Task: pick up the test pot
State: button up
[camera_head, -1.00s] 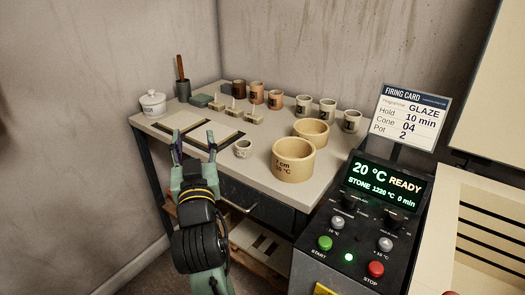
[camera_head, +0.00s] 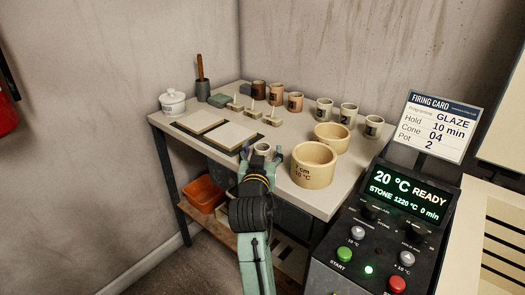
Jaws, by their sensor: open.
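A large cream ring-shaped pot (camera_head: 313,165) stands close right of the gripper, with another (camera_head: 331,136) behind it. Two pale slabs (camera_head: 229,136) lie to the left. A lidded white jar (camera_head: 172,102) is at the far left. The control panel (camera_head: 375,235) is at the right.

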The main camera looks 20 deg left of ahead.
jog(key=shift+x, duration=0.85)
jog(key=shift+c, duration=0.3)
jog(key=c, duration=1.1)
